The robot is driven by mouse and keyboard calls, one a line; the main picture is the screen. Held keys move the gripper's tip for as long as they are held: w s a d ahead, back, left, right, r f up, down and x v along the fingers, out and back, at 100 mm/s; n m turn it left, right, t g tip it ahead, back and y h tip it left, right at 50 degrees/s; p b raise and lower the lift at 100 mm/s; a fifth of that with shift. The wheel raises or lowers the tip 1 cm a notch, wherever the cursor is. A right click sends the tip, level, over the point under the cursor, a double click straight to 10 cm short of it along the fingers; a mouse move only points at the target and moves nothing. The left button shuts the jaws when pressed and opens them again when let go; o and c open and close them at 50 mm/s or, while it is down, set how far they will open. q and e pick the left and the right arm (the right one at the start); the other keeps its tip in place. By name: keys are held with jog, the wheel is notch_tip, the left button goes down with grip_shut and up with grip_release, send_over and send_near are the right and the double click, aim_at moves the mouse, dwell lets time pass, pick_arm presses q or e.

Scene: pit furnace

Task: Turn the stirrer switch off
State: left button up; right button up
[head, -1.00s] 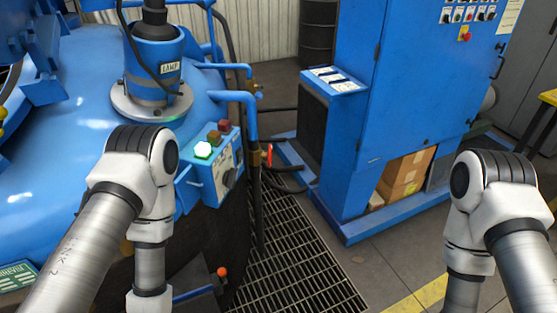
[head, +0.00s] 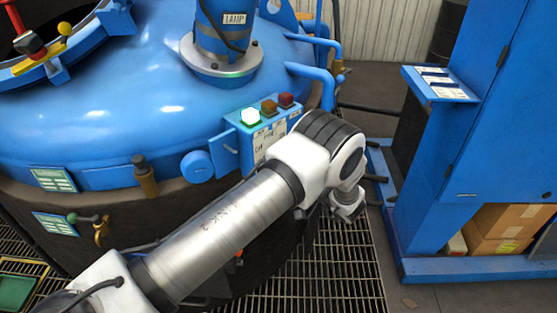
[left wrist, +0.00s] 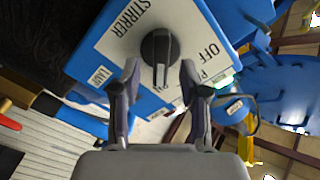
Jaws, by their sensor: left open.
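The stirrer switch is a black rotary knob (left wrist: 158,48) on a white plate (left wrist: 112,42) lettered STIRRER and OFF, in the left wrist view. Its raised grip runs roughly up and down in that view, and OFF is to its right. My left gripper (left wrist: 160,72) is open, with one finger on each side of the knob's lower end; a gap shows on both sides. In the head view the blue switch box (head: 246,152) is on the furnace side, and my left forearm hides the knob and left gripper. My right gripper is out of view.
The box top carries a lit green-white lamp (head: 250,117), an amber lamp (head: 269,107) and a red lamp (head: 286,100). Blue pipes (head: 318,75) rise close by. A blue cabinet (head: 455,150) stands right, with grating floor (head: 345,265) between.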

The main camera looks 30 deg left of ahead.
pick_arm(q)
jog(key=x, duration=0.4)
grip_shut()
